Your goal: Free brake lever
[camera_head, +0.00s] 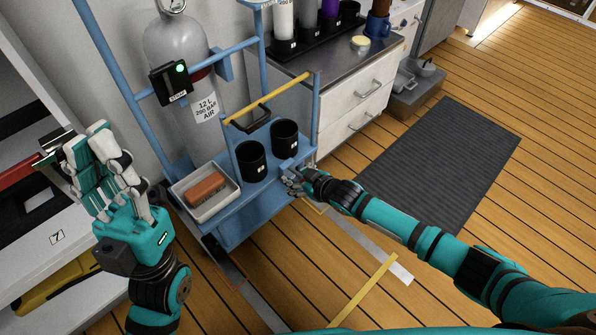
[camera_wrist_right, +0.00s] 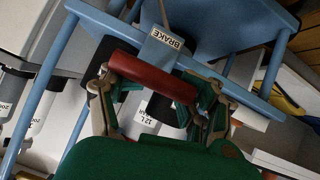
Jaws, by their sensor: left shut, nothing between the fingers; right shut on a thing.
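The red brake lever grip (camera_wrist_right: 150,77) shows in the right wrist view, beside a blue tab with a white BRAKE label (camera_wrist_right: 165,38). My right gripper (camera_wrist_right: 158,88) has its fingers at the two ends of this red grip and is shut on it. In the head view my right gripper (camera_head: 292,180) is at the front right edge of the blue cart (camera_head: 262,205), low by its shelf; the lever is hidden there by the hand. My left gripper (camera_head: 92,150) is shut and empty, raised at the left, apart from the cart.
The cart carries black cups (camera_head: 250,160), a white tray (camera_head: 177,190) with a reddish block (camera_head: 205,187), and a yellow handlebar (camera_head: 265,97). A grey gas cylinder (camera_head: 180,50) stands behind. Drawers (camera_head: 355,105) are at the back. The dark mat (camera_head: 445,160) and nearby floor are clear.

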